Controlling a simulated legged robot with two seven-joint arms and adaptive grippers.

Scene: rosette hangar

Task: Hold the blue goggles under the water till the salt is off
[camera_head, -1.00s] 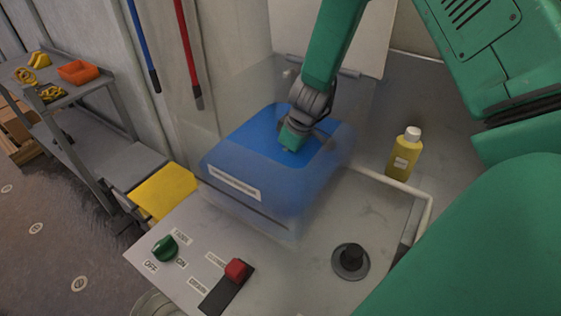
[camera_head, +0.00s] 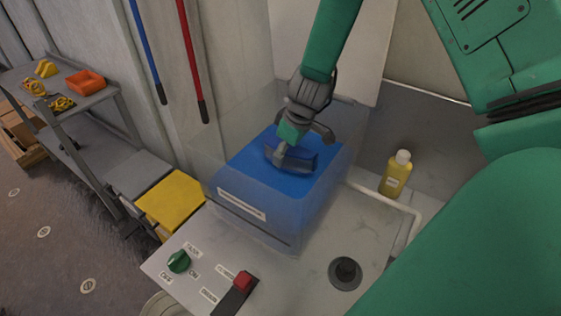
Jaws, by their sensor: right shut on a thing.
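A clear-walled tank (camera_head: 241,203) with a white label on its front holds blue water (camera_head: 262,178). My right gripper (camera_head: 283,150) reaches down over the tank from above. It is shut on the dark blue goggles (camera_head: 302,159), which show at or just above the water surface; I cannot tell whether their lower edge touches it. Any salt on them is too small to see. My left gripper is not in view.
A green knob (camera_head: 179,261) marked ON and OFF and a red lever (camera_head: 242,280) are on the counter in front. A dark round fitting (camera_head: 345,271) and a yellow bottle (camera_head: 396,175) are at right. A shelf with an orange tray (camera_head: 86,81) stands at left.

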